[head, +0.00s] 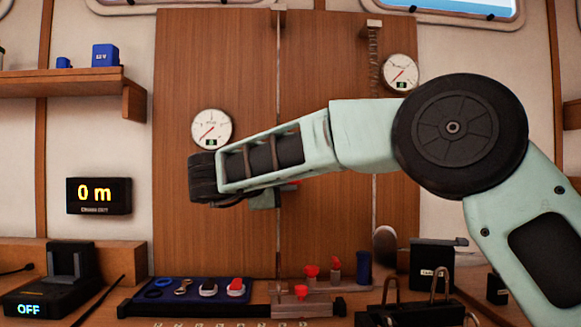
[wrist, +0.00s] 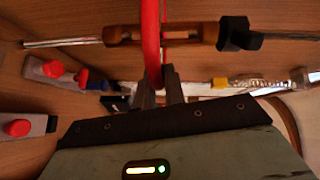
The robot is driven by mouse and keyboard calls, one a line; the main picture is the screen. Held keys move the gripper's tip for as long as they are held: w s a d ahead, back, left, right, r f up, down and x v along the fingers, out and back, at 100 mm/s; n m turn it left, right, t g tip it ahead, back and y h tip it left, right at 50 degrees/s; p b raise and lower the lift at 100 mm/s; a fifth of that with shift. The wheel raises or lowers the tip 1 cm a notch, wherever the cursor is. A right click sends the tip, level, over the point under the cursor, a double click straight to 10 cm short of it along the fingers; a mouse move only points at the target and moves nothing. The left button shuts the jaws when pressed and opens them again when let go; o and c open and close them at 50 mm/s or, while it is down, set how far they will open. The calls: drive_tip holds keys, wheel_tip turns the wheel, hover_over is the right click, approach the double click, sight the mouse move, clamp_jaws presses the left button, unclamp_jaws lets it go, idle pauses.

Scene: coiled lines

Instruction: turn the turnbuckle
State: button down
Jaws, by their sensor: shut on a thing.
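The turnbuckle (wrist: 192,34) crosses the top of the wrist view as a bronze-brown body with an open slot. A silver rod (wrist: 65,43) leaves its left end and a black collar (wrist: 237,34) sits at its right end. My gripper (wrist: 160,84) is shut on a red bar (wrist: 151,40), which runs up across the turnbuckle body; I cannot tell whether it passes through the slot. In the head view my gripper (head: 280,192) is at the vertical wire (head: 278,90), with a bit of red showing. My arm hides the turnbuckle there.
Two dial gauges (head: 211,128) and (head: 400,72) are on the wood panel. A second line (wrist: 250,83) with a yellow band runs close beyond my fingers. Below are a blue tray (head: 160,297), a grey block with red knobs (head: 301,302) and a black stand (head: 431,265).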

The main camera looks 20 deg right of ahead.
drive_tip(key=shift+a+f+m+g+h+p, duration=0.15)
drive_tip(key=shift+a+m+g+h+p, duration=0.15)
drive_tip(key=shift+m+g+h+p, duration=0.35)
drive_tip(key=shift+g, duration=0.25)
drive_tip(key=c, duration=1.5)
unclamp_jaws()
drive_tip(key=shift+s+a, duration=0.25)
drive_tip(key=shift+a, duration=0.2)
drive_tip(key=p+v, duration=0.1)
drive_tip(key=v, duration=1.5)
